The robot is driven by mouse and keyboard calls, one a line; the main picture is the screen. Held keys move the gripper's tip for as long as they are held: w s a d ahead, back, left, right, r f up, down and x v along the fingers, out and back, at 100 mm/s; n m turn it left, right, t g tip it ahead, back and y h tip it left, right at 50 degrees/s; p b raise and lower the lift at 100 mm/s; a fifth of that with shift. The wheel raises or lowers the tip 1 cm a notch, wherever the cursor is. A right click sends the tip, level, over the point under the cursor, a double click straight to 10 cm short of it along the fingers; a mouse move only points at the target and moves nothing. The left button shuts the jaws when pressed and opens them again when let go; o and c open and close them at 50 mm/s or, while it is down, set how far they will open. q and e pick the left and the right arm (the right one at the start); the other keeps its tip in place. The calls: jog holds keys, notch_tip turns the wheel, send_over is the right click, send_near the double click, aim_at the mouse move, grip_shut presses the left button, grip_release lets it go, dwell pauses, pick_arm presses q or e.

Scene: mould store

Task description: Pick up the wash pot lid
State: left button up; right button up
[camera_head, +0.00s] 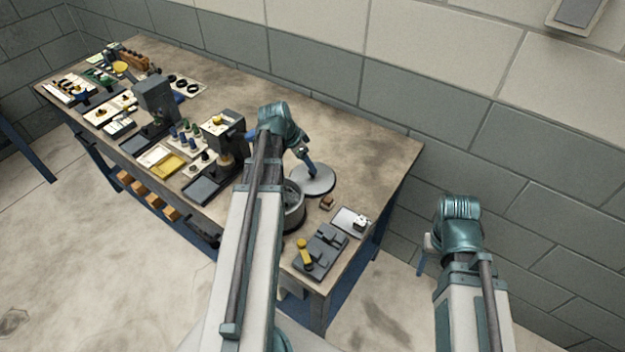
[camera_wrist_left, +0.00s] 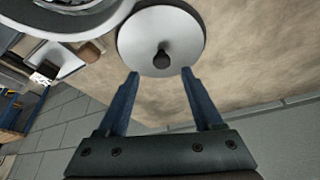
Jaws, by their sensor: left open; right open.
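The wash pot lid (camera_head: 318,183) is a round, light grey disc lying on the bench beside the wash pot (camera_head: 293,207). In the left wrist view the lid (camera_wrist_left: 184,37) shows a dark knob (camera_wrist_left: 162,58) at its middle. My left gripper (camera_head: 310,172) is over the lid; its open fingers (camera_wrist_left: 159,74) point at it, one on each side of the knob's line, with nothing between them. Whether the fingertips touch the lid I cannot tell. The wash pot is partly hidden by my left arm. My right gripper (camera_head: 424,262) is off the bench's right end, mostly hidden by its wrist.
The wooden bench (camera_head: 375,150) is clear behind and right of the lid. A small brown block (camera_head: 327,202), a white tray (camera_head: 345,217) and a dark grey fixture (camera_head: 322,250) sit in front. Machines and trays fill the left side. A block wall (camera_head: 400,75) stands behind.

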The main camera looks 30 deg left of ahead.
pick_arm(q)
jog(key=b+x, duration=0.4)
jog(key=x, duration=0.1)
jog(key=shift+a+f+b, duration=0.15)
jog(key=shift+b, duration=0.15)
grip_shut()
